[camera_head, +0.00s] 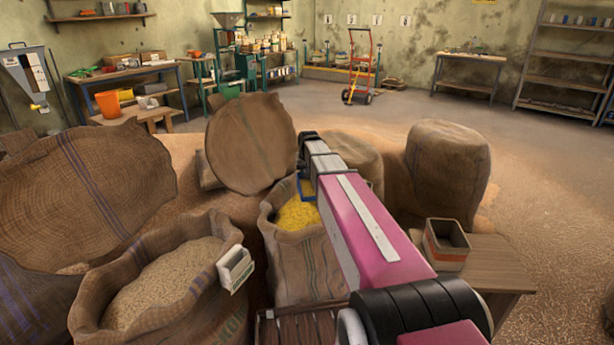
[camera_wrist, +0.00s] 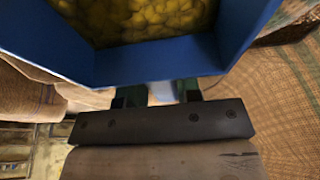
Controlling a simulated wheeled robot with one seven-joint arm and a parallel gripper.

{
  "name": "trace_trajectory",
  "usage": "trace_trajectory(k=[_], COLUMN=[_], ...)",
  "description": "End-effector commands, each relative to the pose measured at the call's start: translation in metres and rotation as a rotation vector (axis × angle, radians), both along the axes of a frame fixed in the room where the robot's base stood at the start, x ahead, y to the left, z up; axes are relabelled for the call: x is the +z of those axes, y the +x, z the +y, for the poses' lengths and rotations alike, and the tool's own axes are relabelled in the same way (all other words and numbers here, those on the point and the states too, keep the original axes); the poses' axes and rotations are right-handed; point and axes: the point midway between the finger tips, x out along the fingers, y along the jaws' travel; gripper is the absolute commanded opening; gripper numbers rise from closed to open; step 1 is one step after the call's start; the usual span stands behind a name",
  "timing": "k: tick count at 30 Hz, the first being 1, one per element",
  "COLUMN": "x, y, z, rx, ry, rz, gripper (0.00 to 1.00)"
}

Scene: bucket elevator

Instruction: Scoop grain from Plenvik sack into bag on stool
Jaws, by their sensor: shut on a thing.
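My gripper (camera_wrist: 158,93) is shut on the blue scoop (camera_wrist: 155,62). Yellow kernels (camera_wrist: 140,18) show within the scoop's blue walls in the wrist view; how full it is I cannot tell. In the head view the scoop (camera_head: 307,187) is at the mouth of an open burlap sack (camera_head: 300,260) of yellow grain (camera_head: 298,214), partly hidden by my arm. No name is readable on this sack. A small open brown bag or box (camera_head: 446,243) with an orange band stands on a wooden stool (camera_head: 495,272) at right. Its inside is dark.
An open sack of beige grain (camera_head: 165,280) with a white card holder (camera_head: 235,268) stands at left. Larger sacks (camera_head: 85,190) crowd behind it. A closed sack (camera_head: 447,172) stands behind the stool. Benches and a red hand truck are far back.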

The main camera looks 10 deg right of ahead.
Motion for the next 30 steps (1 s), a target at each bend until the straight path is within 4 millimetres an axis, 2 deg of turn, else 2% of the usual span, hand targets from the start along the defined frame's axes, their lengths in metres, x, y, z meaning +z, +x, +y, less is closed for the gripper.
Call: trace_trajectory(k=[1,18,30], x=[0.002,0.038,0.044], y=[0.005,0.011,0.012], z=[0.0,0.0,0.0], rx=[0.0,0.0,0.0], ry=[0.0,0.0,0.0], rz=[0.014,0.04,0.048], gripper=[0.0,0.0,0.0])
